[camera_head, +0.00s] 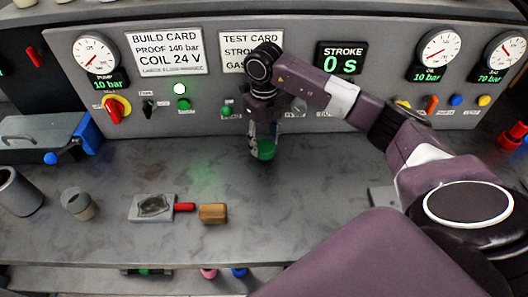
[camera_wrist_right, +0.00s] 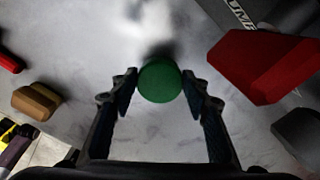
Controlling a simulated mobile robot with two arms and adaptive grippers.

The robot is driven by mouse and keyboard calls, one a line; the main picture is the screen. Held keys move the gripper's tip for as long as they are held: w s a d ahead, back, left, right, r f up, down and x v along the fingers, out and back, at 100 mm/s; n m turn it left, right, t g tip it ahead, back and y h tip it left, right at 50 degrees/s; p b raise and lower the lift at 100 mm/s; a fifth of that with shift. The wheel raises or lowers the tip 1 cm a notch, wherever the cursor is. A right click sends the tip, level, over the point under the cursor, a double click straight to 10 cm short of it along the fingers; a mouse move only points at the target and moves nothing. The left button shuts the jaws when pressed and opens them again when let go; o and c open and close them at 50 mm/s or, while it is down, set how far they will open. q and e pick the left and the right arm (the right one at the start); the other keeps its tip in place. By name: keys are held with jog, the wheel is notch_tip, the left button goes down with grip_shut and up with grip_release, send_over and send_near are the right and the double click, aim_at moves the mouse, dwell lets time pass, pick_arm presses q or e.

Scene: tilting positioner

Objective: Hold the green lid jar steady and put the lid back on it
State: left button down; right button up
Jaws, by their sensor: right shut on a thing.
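A round green lid (camera_wrist_right: 160,81) sits between the two fingertips of my right gripper (camera_wrist_right: 160,88) in the right wrist view. In the head view the green lid (camera_head: 266,149) shows low at the fingers of the right gripper (camera_head: 262,143), over the back middle of the bench near the panel. The gripper is shut on it. No jar body shows clearly under the lid, so I cannot tell whether it is on a jar. A small grey open-topped cup (camera_head: 77,203) stands upright at the left; I cannot tell if it is the jar. My left gripper is not in view.
A dark grey cylinder (camera_head: 18,192) stands at the far left. A grey plate (camera_head: 152,207), a red handle (camera_head: 184,207) and a brown block (camera_head: 213,213) lie left of centre. A red block (camera_wrist_right: 262,66) shows in the wrist view. The gauge panel (camera_head: 215,85) bounds the bench behind.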

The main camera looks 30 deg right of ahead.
notch_tip(320, 180, up, 10)
jog(key=b, duration=0.2)
notch_tip(320, 180, up, 5)
send_over(264, 145)
jog(key=shift+r+p, duration=0.1)
jog(key=shift+p, duration=0.25)
